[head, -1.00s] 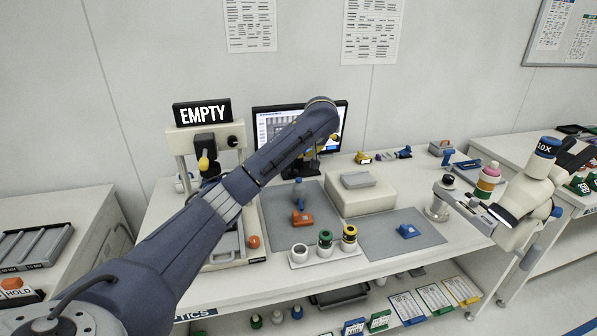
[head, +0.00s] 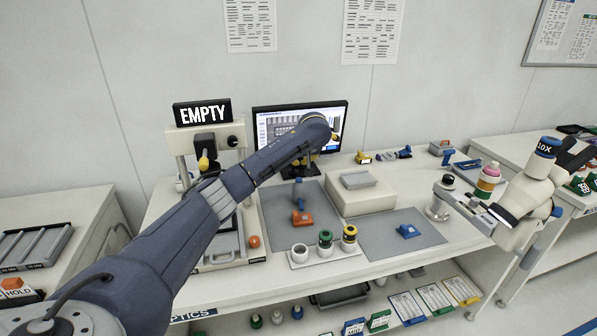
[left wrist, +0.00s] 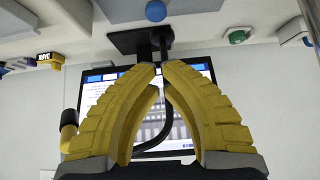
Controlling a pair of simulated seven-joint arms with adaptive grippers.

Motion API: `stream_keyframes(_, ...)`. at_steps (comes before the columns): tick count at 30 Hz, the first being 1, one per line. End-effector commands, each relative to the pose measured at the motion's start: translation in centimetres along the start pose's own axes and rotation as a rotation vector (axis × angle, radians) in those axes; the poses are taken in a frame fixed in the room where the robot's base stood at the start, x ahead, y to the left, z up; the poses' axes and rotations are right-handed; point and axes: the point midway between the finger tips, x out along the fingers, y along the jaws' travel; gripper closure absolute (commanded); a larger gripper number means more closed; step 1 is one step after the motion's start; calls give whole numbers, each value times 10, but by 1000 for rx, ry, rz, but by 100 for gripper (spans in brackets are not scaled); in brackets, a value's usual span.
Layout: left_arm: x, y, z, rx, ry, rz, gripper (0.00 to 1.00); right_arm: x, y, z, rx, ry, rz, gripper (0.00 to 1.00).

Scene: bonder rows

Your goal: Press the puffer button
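A round orange-red button (head: 254,241) stands on the bench beside the right edge of the bonder base, with a small dark label (head: 256,260) in front that is too small to read. It looks like the puffer button, but I cannot confirm this. My left gripper (head: 312,158) is far from it, up in front of the monitor and partly hidden by my arm. In the left wrist view its yellow fingers (left wrist: 160,72) meet closely at the tips with nothing between them. The right gripper is not in view.
The bonder (head: 207,145) stands at left under an EMPTY sign (head: 202,112). The monitor (head: 268,124) is behind my gripper. A cup rack (head: 325,256), grey mats (head: 378,238), a white block (head: 362,201) and a microscope (head: 535,190) occupy the bench to the right.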

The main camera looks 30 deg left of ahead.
Motion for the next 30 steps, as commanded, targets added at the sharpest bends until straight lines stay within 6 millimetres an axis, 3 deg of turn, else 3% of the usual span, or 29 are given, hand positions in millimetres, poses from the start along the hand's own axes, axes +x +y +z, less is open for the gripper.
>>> stream_keyframes(5, 26, -1, 0, -1, 0, -3, 100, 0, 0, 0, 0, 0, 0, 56)
stream_keyframes(12, 44, -1, 20, 0, 0, -1, 100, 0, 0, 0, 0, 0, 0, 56)
stream_keyframes(30, 51, 0, 28, -1, -1, 0, 100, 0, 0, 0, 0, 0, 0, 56)
